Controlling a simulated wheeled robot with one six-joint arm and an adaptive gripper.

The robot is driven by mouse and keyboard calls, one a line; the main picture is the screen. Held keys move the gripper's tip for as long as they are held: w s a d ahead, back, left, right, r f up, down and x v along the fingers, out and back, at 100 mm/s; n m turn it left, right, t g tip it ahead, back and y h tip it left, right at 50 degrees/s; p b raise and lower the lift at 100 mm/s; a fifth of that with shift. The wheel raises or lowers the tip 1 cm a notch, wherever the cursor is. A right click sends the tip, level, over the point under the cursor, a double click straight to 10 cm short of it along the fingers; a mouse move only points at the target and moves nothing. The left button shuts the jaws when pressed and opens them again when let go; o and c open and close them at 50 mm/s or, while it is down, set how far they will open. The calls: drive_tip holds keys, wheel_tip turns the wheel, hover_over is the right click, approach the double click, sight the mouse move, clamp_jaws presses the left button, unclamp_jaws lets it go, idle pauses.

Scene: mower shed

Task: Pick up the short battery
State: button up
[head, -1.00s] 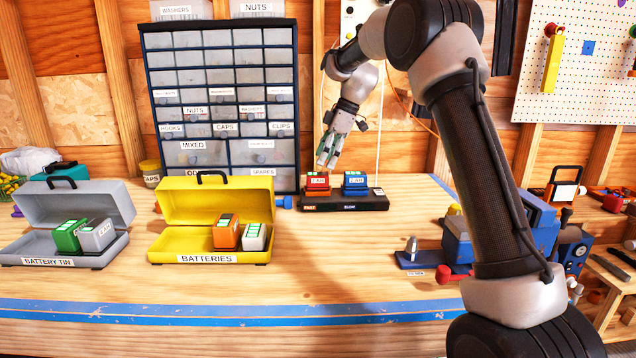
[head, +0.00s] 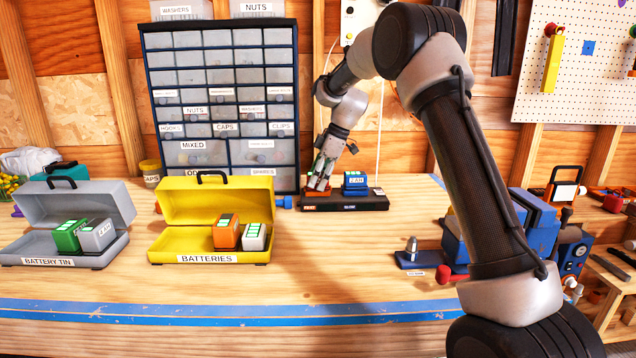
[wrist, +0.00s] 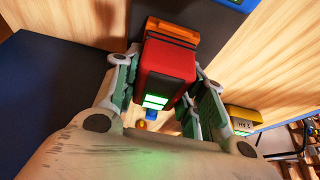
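A red battery (wrist: 168,72) with a lit green gauge sits in the left bay of the black charger (head: 345,203), with a blue battery (head: 355,181) in the right bay. My gripper (head: 319,184) is low over the left bay and mostly covers the red battery in the head view. In the wrist view my gripper (wrist: 165,95) has a finger on each side of the red battery, with narrow gaps showing. An orange battery (head: 226,232) and a white battery (head: 254,236) are in the yellow tin (head: 208,258). Which battery is the short one, I cannot tell for sure.
A grey tin (head: 50,262) at the left holds a green battery (head: 68,236) and a grey battery (head: 97,235). A drawer cabinet (head: 222,100) stands behind. A blue vise (head: 535,225) is at the right. The bench in front of the charger is clear.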

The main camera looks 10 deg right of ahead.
drive_tip(key=shift+c, duration=1.4)
wheel_tip(320, 180, up, 10)
drive_tip(key=shift+r, duration=0.1)
